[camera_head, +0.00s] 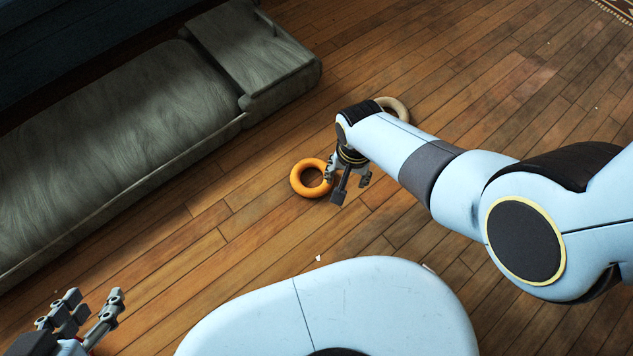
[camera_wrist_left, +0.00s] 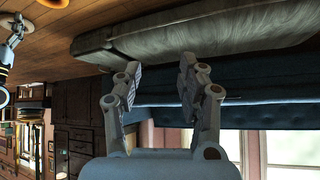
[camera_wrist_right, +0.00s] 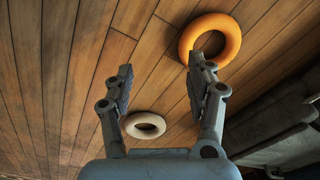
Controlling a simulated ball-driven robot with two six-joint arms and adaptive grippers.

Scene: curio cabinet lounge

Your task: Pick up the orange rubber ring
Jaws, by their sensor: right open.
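The orange rubber ring (camera_head: 297,179) lies flat on the wooden floor in the head view. My right gripper (camera_head: 352,190) is just right of it, above the floor, its fingers apart and empty. In the right wrist view the orange ring (camera_wrist_right: 232,34) is at the upper right, beyond and partly behind the right-hand finger. The open right gripper (camera_wrist_right: 160,72) has nothing between its fingers. My left gripper (camera_head: 90,312) is at the lower left of the head view, far from the ring. In the left wrist view the left gripper (camera_wrist_left: 158,70) is open and empty.
A beige ring (camera_head: 398,106) lies on the floor behind my right forearm, partly hidden; it also shows in the right wrist view (camera_wrist_right: 131,123). A long grey upholstered seat (camera_head: 130,120) fills the upper left. Open floor lies between the seat and my body.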

